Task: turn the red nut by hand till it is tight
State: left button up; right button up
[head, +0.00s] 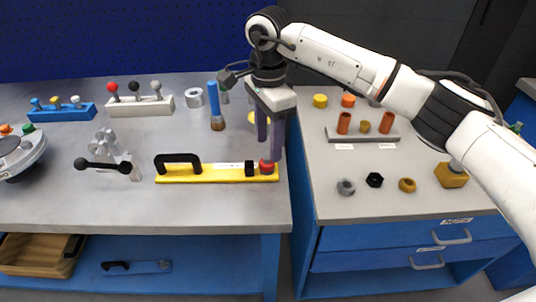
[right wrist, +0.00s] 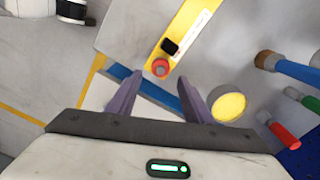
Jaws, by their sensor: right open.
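The red nut (head: 266,165) sits at the right end of a yellow bar (head: 205,178) with a black handle, next to a small black block. The bar lies near the bench's front right corner. My right gripper (head: 269,152) points down at that end, open and empty. In the right wrist view the red nut (right wrist: 160,67) shows just past the fingertips, roughly in line with the gap between them (right wrist: 160,80). I see no contact with the nut. Its thread and seating are too small to tell. My left gripper is not in view.
A grey lever fixture (head: 110,160) stands left of the yellow bar. A blue-handled tool (head: 214,105) and a steel ring (head: 194,97) stand behind it. A gap separates the bench from the blue drawer cabinet (head: 400,240), where several loose nuts lie.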

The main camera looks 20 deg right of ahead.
aim_at(268, 162)
jog(key=shift+f, duration=2.75)
jog(key=c, duration=1.1)
jog(key=shift+m, duration=0.4)
jog(key=m, duration=0.5)
jog(key=shift+s+m+b, duration=0.1)
jog(key=shift+m+b, duration=0.2)
jog(key=m, duration=0.7)
jog(key=shift+a+r, duration=0.1)
jog(key=shift+a, duration=0.05)
jog(key=o, duration=1.1)
